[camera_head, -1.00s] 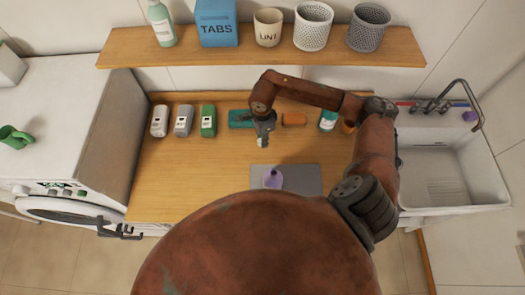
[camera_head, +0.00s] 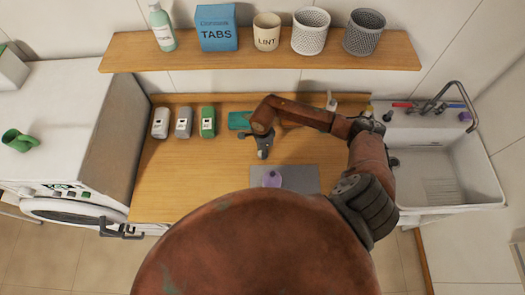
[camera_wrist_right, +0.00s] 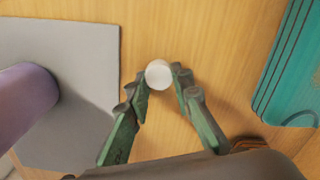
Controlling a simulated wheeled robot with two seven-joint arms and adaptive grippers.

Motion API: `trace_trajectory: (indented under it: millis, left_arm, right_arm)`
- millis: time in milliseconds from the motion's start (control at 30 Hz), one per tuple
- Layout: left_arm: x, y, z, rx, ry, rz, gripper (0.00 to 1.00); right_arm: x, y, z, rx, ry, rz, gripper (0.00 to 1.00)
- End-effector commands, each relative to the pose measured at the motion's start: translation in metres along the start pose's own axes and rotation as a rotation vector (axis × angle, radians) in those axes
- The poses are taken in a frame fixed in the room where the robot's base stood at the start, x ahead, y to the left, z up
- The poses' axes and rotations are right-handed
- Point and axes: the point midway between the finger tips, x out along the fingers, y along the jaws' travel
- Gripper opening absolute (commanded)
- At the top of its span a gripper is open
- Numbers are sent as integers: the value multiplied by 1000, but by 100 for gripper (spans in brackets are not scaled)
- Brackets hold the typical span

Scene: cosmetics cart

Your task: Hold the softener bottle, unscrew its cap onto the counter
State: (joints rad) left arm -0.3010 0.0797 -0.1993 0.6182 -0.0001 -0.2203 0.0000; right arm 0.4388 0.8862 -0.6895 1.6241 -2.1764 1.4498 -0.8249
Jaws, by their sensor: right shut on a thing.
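The purple softener bottle (camera_head: 272,180) is on a grey mat (camera_head: 300,180) near the front of the wooden counter (camera_head: 190,170). My body hides part of it in the head view. The bottle's purple side (camera_wrist_right: 24,100) also shows at the left of the right wrist view. My right gripper (camera_head: 264,153) is just behind the bottle, apart from it. Its fingertips (camera_wrist_right: 158,82) are shut on a round white cap (camera_wrist_right: 159,73), over bare wood beside the mat. The gap between cap and wood is hard to judge. My left gripper is not in view.
Three small bottles, with a green one (camera_head: 208,121), stand at the back left. A teal item (camera_head: 240,120) lies behind my right gripper. A shelf (camera_head: 260,60) overhangs the back and a sink (camera_head: 440,165) is right. The left counter is clear.

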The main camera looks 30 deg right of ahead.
Motion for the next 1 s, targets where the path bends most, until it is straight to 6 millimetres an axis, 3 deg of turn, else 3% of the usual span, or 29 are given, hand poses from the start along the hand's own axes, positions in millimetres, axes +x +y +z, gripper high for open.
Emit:
trace_trajectory:
  millis: [167,200,400,767,867,1000]
  left_arm:
    - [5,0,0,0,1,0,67]
    - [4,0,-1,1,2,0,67]
    - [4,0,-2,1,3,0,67]
    - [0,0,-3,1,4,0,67]
    - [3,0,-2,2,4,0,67]
    - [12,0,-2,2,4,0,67]
  right_arm:
    - [4,0,0,0,0,-1,0]
    - [3,0,0,0,0,0,24]
    - [3,0,0,0,0,1,37]
    - [0,0,0,0,0,1,38]
    - [-9,-2,0,0,1,-3,38]
    - [-34,-2,-1,-1,1,-5,38]
